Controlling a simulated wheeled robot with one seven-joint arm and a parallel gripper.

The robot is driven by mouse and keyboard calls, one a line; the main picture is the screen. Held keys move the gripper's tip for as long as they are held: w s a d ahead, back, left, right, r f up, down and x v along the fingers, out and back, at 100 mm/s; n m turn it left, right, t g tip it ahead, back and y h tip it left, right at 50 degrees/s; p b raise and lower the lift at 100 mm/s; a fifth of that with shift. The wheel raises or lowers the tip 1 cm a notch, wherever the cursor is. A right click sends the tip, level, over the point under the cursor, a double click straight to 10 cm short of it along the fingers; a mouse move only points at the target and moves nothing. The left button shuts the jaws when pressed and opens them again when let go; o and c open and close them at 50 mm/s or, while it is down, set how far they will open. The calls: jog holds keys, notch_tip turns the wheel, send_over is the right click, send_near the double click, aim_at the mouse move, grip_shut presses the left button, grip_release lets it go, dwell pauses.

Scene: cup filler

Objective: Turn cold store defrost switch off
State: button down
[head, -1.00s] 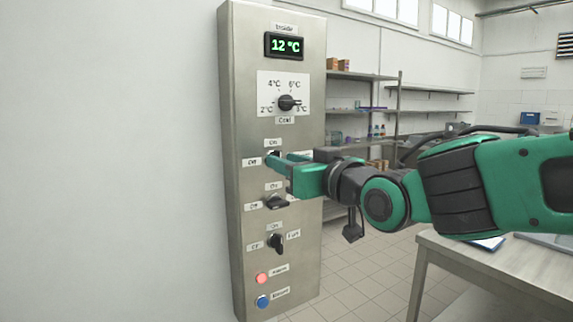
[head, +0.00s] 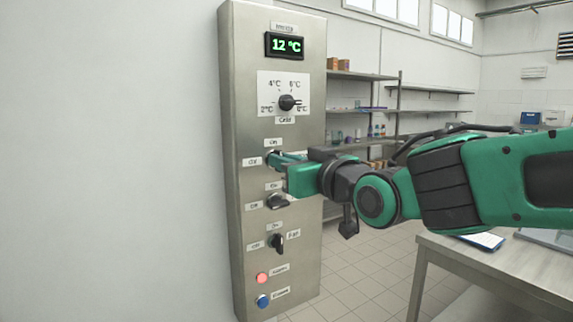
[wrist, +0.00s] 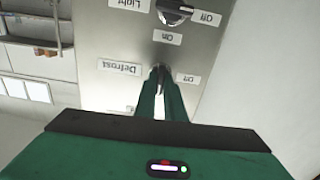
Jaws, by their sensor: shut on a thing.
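The defrost switch (wrist: 159,76) is a small dark knob on the steel panel, between its "Defrost" label (wrist: 120,68) and "Off" label (wrist: 187,78). The wrist view is upside down. My gripper (wrist: 160,84) is shut on this knob, one finger on each side. In the head view my gripper (head: 274,157) reaches in from the right to the upper middle of the panel. The fingers mostly hide the knob there, so I cannot tell exactly which way it points.
The steel panel (head: 245,100) also carries a temperature dial (head: 287,102), two lower dark knobs (head: 278,201) (head: 278,243), a red button (head: 262,278) and a blue button (head: 263,302). A display (head: 285,45) reads 12 °C. A table (head: 500,265) stands at the right.

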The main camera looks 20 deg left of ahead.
jog(key=shift+w+d, duration=0.15)
jog(key=shift+f+n, duration=0.15)
jog(key=shift+n, duration=4.15)
jog(key=shift+f+n, duration=0.15)
jog(key=shift+n, duration=4.15)
jog(key=shift+s, duration=0.2)
jog(key=shift+f, duration=0.1)
jog(key=c, duration=1.8)
grip_release()
jog(key=shift+c, duration=0.2)
jog(key=shift+a, duration=0.2)
